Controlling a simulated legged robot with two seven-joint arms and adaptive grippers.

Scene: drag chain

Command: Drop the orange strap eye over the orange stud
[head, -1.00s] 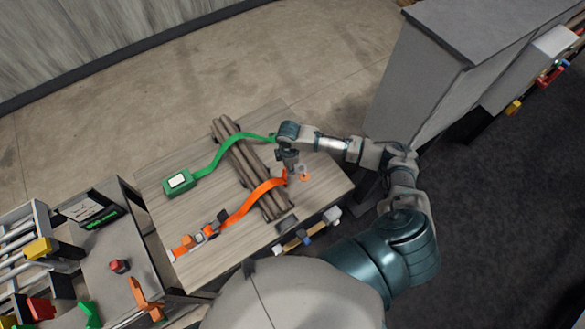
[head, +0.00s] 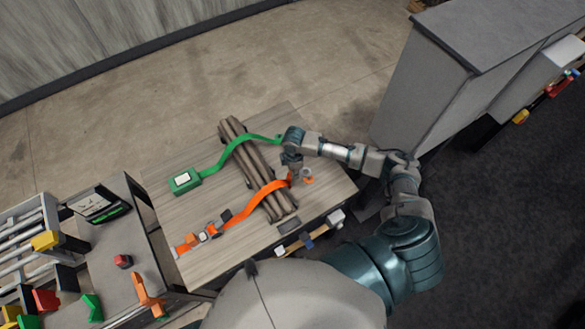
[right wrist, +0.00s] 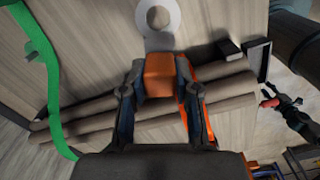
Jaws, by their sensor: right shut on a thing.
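The orange strap (head: 240,207) runs across a bundle of brown rods on the table, from a buckle (head: 203,235) on the left to my right gripper (head: 294,175). My right gripper is shut on the strap's orange end block (right wrist: 159,75), seen between both fingers in the right wrist view. A pale ring (right wrist: 143,15) with a round hole, apparently the strap eye, shows just beyond that block. In the head view a small orange piece (head: 308,181), apparently the stud, shows just right of the gripper, by a pale shape. Whether ring and stud line up cannot be told. My left gripper is not in view.
A green strap (head: 232,150) with a green box (head: 185,181) crosses the rods (head: 262,167) farther back. Dark blocks (right wrist: 228,50) lie beside the rods. A grey cabinet (head: 430,95) stands right of the table. The table's back left (head: 165,165) has some bare room.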

